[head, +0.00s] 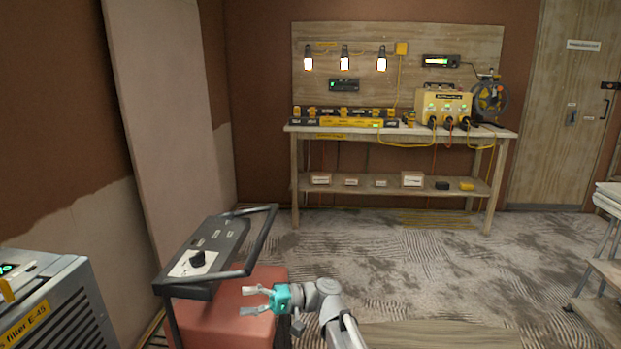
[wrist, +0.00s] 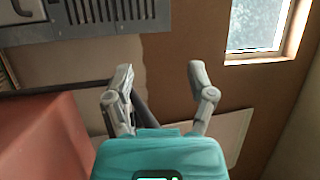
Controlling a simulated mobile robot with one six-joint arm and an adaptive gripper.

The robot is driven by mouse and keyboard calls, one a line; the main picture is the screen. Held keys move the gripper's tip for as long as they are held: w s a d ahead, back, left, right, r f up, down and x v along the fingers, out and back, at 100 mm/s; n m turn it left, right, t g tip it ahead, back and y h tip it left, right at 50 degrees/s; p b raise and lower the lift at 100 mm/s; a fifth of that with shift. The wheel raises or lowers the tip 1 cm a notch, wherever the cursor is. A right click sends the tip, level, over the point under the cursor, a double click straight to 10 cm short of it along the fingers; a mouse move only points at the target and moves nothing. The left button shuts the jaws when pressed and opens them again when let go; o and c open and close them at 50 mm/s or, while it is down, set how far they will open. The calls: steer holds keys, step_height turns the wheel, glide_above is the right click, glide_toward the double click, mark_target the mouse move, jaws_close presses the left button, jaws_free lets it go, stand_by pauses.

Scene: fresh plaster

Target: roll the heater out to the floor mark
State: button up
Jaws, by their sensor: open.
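The heater (head: 225,318) is a red box with a black sloped control panel with a knob and a dark tubular handle (head: 262,232). It stands at the lower left in the head view, and its red side (wrist: 40,140) shows at the left of the wrist view. My gripper (head: 248,300) is open and empty, in front of the red body and below the handle bar in the head view. In the wrist view, a dark bar passes behind the left finger of my gripper (wrist: 158,74); contact cannot be told. I cannot make out a clear floor mark.
A grey vented machine (head: 60,300) stands left of the heater. A pale panel (head: 160,120) leans on the wall behind it. A workbench (head: 400,130) with tools and cables stands at the back. Patterned floor (head: 370,265) is open between. A trestle (head: 600,280) is at right.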

steer(key=s+d+f+m+t+h, duration=0.1)
steer(key=d+f+m+t+h, duration=0.3)
steer(key=d+f+h, duration=0.95)
steer(key=s+d+f+t+h, duration=0.1)
steer(key=d+f+h, duration=0.25)
steer(key=d, duration=0.55)
steer(key=s+d+f+t+h, duration=0.15)
steer(key=d+f, duration=0.25)
steer(key=d, duration=0.5)
step_height(320, 180, up, 32)
steer(key=p, duration=3.3)
steer(key=shift+w+a+r, duration=0.15)
steer(key=shift+a+r, duration=0.05)
steer(key=shift+a, duration=0.15)
steer(key=shift+h, duration=0.25)
steer(key=shift+c, duration=0.9)
